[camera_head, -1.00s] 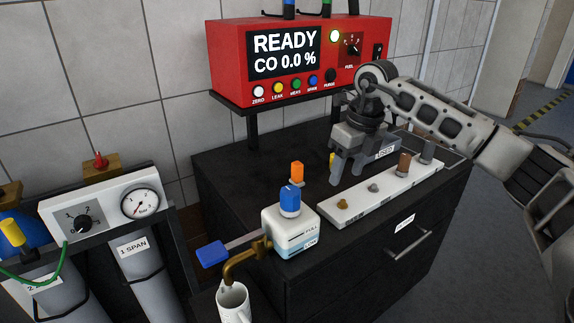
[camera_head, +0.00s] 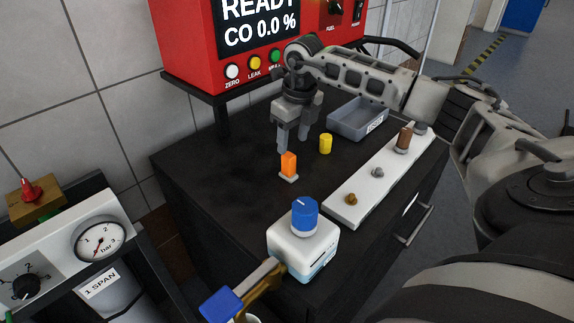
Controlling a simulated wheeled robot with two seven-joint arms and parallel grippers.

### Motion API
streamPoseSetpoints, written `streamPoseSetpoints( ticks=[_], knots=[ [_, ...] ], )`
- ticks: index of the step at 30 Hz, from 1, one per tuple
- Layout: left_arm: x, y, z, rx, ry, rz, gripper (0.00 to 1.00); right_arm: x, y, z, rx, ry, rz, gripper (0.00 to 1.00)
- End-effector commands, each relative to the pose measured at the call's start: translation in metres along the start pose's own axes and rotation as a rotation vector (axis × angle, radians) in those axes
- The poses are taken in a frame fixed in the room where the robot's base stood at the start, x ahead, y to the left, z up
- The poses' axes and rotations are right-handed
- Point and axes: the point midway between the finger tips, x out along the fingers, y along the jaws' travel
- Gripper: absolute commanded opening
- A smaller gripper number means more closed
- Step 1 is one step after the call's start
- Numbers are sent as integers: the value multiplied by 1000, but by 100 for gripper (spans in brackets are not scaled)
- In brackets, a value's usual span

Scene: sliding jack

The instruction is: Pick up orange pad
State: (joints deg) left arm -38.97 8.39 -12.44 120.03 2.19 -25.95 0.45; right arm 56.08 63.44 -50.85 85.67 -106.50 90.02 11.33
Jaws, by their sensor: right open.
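The orange pad (camera_head: 289,164) is a small upright orange block on a pale base, standing on the black cabinet top (camera_head: 215,165). My right gripper (camera_head: 292,146) points down just above and behind it, with its fingers apart and nothing held. One finger ends close to the top of the orange pad; I cannot tell whether they touch. My left gripper is out of view.
A yellow cylinder (camera_head: 326,144) stands right of the orange pad. A grey tray (camera_head: 357,122) is behind it. A white strip with pegs (camera_head: 385,175) lies to the right. A white box with a blue knob (camera_head: 303,245) stands in front. The red analyser (camera_head: 190,45) is behind.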

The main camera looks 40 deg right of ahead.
Motion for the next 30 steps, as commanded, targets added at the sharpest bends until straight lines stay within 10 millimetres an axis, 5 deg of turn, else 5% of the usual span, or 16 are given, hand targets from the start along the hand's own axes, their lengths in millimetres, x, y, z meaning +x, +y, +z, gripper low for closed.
streamPoseSetpoints(
  ticks=[21, 30],
  knots=[
    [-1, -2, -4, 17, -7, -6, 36, 87, 6, -2, 0, 1, 2, 53],
    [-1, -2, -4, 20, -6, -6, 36, 91, 6, -1, 0, -1, 0, 50]
  ],
)
